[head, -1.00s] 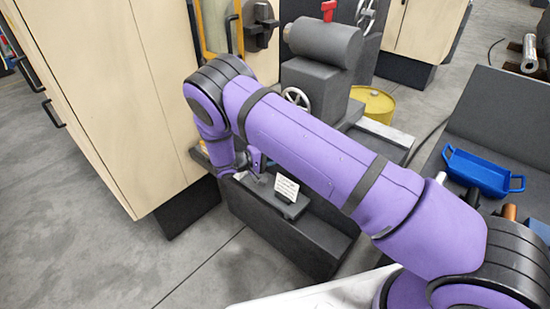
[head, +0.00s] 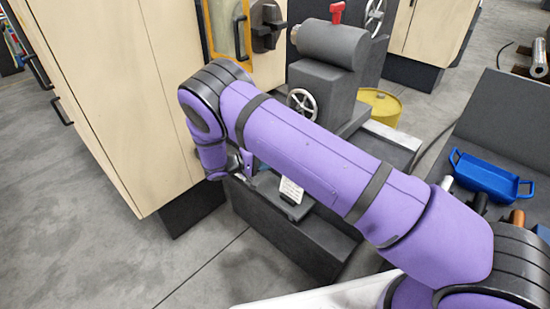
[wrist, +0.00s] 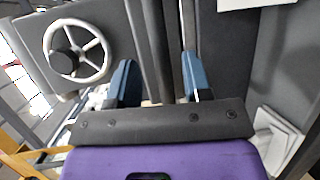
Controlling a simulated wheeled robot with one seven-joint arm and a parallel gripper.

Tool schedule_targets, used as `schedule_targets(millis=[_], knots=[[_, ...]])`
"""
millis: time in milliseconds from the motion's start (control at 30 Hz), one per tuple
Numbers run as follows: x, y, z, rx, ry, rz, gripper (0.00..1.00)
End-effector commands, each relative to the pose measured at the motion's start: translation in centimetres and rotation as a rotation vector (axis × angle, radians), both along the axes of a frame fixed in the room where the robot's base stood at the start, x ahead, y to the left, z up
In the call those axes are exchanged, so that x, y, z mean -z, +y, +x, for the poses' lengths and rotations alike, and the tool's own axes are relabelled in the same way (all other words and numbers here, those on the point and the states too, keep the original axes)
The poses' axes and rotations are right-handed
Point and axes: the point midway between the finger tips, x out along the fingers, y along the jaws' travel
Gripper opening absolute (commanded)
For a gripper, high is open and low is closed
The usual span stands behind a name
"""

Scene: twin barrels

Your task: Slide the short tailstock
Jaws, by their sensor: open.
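A grey tailstock (head: 322,88) stands on the machine bed behind my arm. It has a horizontal barrel (head: 332,45), a red lever (head: 337,13) on top and a spoked handwheel (head: 302,103) low at its front. I cannot tell whether this is the short one. My gripper (head: 247,165) is low at the near end of the bed, partly hidden by my purple arm. In the wrist view my gripper (wrist: 160,82) is open, its blue fingers apart, with dark grey edges of the machine between and beyond them. A spoked handwheel (wrist: 77,50) shows left of the fingers.
A pale cabinet (head: 110,90) stands close on the left of my arm. A small white card (head: 291,190) sits on the bed's near end. A yellow drum (head: 380,106) is behind the bed. A blue tray (head: 487,177) lies on the right bench. The floor at lower left is clear.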

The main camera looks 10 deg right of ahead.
Motion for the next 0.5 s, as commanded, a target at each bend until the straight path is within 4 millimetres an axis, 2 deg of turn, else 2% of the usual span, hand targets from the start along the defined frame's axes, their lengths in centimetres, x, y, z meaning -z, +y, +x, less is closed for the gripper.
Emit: schedule_targets(millis=[33, 200, 333, 500], knots=[[-0.2, 1.1, -0.2, -0.004, -0.001, 0.002, 0.45], [-0.7, 3.9, -0.9, -0.004, -0.001, 0.003, 0.45], [-1.0, 5.4, -1.2, -0.003, -0.001, 0.002, 0.45], [-1.2, 6.1, -1.4, -0.002, 0.0, 0.001, 0.45]])
